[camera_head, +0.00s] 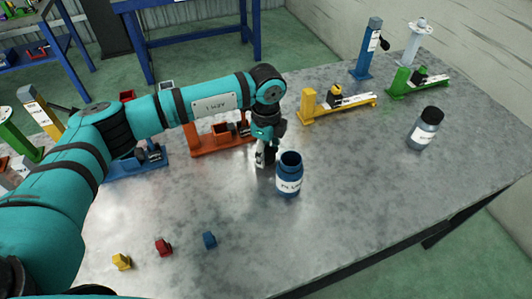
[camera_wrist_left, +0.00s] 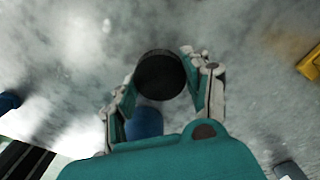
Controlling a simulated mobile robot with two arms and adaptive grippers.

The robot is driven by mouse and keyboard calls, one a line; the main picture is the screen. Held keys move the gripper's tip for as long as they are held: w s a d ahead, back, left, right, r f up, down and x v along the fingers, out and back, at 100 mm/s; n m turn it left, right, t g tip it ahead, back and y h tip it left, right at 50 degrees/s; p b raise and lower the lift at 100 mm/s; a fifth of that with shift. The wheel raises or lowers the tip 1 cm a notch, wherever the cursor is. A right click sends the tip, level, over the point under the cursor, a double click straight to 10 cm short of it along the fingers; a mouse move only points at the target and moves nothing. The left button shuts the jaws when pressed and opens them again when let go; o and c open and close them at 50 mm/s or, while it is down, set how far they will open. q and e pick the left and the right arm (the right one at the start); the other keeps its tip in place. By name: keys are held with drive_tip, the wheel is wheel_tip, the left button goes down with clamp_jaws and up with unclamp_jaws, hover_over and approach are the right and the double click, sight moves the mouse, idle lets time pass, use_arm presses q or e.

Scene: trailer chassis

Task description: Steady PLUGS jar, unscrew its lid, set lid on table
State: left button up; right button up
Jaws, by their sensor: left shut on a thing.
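A blue jar (camera_head: 289,182) with a white label stands upright and open-mouthed near the middle of the table (camera_head: 370,190); its label is too small to read surely. My left gripper (camera_head: 264,157) is low over the table, just left of the jar. In the left wrist view my left gripper (camera_wrist_left: 160,85) is shut on a round black lid (camera_wrist_left: 160,75), held between its fingers. The lid is mostly hidden in the head view, and I cannot tell whether it touches the table. My right gripper is not in view.
A second jar (camera_head: 425,128) with a black lid stands at the right. Orange (camera_head: 215,140), yellow (camera_head: 338,103) and green (camera_head: 417,82) fixtures line the back. Small yellow (camera_head: 121,261), red (camera_head: 163,247) and blue (camera_head: 209,240) blocks lie at the front left. The front middle is clear.

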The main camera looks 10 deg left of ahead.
use_arm(q)
drive_tip(key=shift+f, duration=0.9)
drive_tip(key=shift+f, duration=0.1)
drive_tip(key=o, duration=1.3)
